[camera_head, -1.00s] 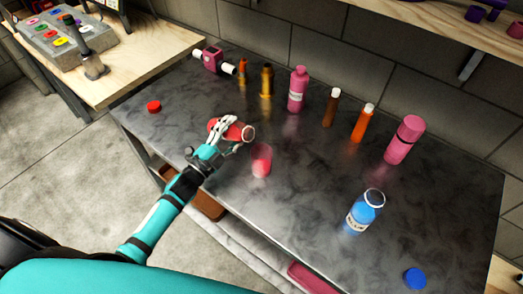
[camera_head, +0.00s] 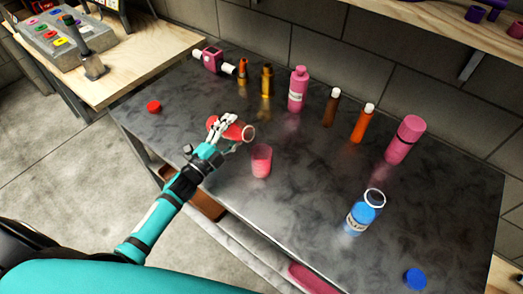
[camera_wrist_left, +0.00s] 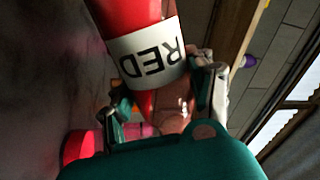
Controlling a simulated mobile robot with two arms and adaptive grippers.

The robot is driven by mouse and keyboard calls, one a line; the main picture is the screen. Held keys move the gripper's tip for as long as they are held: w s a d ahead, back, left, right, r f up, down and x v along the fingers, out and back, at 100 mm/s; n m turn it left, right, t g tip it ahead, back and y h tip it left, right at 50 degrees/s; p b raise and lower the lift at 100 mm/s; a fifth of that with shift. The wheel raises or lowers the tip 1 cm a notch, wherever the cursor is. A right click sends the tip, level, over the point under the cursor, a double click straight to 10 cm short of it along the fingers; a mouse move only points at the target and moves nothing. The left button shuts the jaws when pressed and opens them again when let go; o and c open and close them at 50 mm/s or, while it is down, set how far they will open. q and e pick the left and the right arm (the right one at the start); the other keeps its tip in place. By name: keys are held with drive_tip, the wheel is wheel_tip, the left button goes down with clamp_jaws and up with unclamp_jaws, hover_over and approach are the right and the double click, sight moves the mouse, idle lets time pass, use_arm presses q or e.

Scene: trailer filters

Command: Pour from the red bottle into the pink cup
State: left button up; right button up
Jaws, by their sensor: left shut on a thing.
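My left gripper (camera_head: 218,132) is shut on the red bottle (camera_head: 233,132). The bottle is tilted nearly flat, with its open mouth toward the right, up and left of the pink cup. In the left wrist view the bottle (camera_wrist_left: 125,14) shows a white label reading RED between the fingers (camera_wrist_left: 165,95). The pink cup (camera_head: 261,161) stands upright on the dark table, apart from the bottle. I cannot see any stream between them. A round red cap (camera_head: 154,106) lies at the table's left. My right gripper is not in view.
Along the back of the dark table (camera_head: 300,220) stand a pink bottle (camera_head: 298,90), a brown bottle (camera_head: 331,107), an orange bottle (camera_head: 362,123) and a larger pink bottle (camera_head: 405,139). An open blue bottle (camera_head: 359,216) and blue cap (camera_head: 415,278) are at the right.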

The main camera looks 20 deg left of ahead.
sight(232, 129)
use_arm(q)
drive_tip(key=shift+r+m, duration=0.5)
drive_tip(key=shift+m, duration=0.1)
idle(1.0)
drive_tip(key=shift+s+d+r+m+h, duration=0.1)
drive_tip(key=shift+d+r+m+h, duration=0.2)
drive_tip(key=shift+r+m, duration=0.55)
idle(1.5)
drive_tip(key=shift+r+m, duration=0.15)
drive_tip(key=shift+m, duration=0.4)
idle(0.6)
